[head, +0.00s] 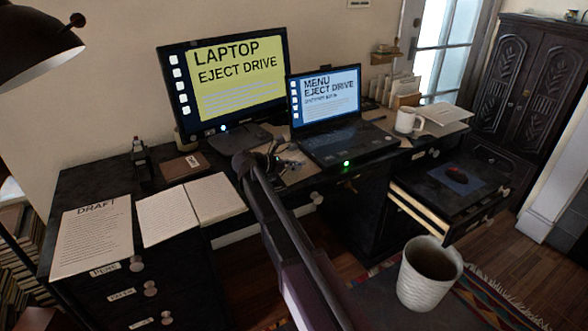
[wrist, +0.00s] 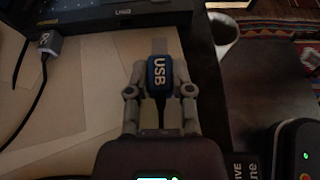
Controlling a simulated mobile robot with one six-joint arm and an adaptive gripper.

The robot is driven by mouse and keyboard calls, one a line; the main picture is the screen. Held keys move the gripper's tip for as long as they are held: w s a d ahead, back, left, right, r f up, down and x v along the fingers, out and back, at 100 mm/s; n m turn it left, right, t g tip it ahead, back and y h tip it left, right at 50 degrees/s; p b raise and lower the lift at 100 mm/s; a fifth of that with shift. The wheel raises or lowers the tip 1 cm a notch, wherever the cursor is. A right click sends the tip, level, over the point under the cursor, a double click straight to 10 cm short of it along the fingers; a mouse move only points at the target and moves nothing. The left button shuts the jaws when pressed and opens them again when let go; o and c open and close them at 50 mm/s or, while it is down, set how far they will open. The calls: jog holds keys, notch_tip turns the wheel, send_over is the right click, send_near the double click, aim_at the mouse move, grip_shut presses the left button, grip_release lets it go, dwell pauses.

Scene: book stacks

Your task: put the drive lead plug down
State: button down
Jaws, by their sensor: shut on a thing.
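My gripper (wrist: 158,88) is shut on the drive lead plug (wrist: 158,73), a blue block marked USB with a pale metal tip pointing away from me. In the wrist view it is held over pale sheets (wrist: 95,85) and the dark desk edge; whether it touches anything is unclear. In the head view my gripper (head: 270,160) is over the desk just left of the laptop (head: 328,115), and the plug is too small to make out there.
A grey plug on a black cable (wrist: 50,42) lies at left in the wrist view, near the laptop's edge. An open notebook (head: 190,208), a draft sheet (head: 95,235) and a monitor (head: 225,80) are on the desk (head: 75,185). An open drawer (head: 430,200) juts out at right.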

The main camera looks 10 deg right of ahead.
jog(key=shift+s+f+b, duration=0.75)
jog(key=shift+s+f, duration=0.15)
jog(key=shift+f, duration=0.15)
jog(key=c, duration=0.5)
grip_release()
jog(key=shift+d, duration=0.1)
jog(key=shift+r, duration=0.15)
jog(key=shift+w+r+p, duration=0.2)
jog(key=shift+r+p, duration=0.25)
jog(key=shift+p, duration=0.35)
notch_tip(320, 180, up, 4)
jog(key=p, duration=0.5)
send_over(274, 185)
jog(key=w+a, duration=0.3)
jog(key=w, duration=0.1)
jog(key=shift+s+d+r, duration=0.1)
jog(key=shift+s+r, duration=0.05)
jog(key=shift+s, duration=0.1)
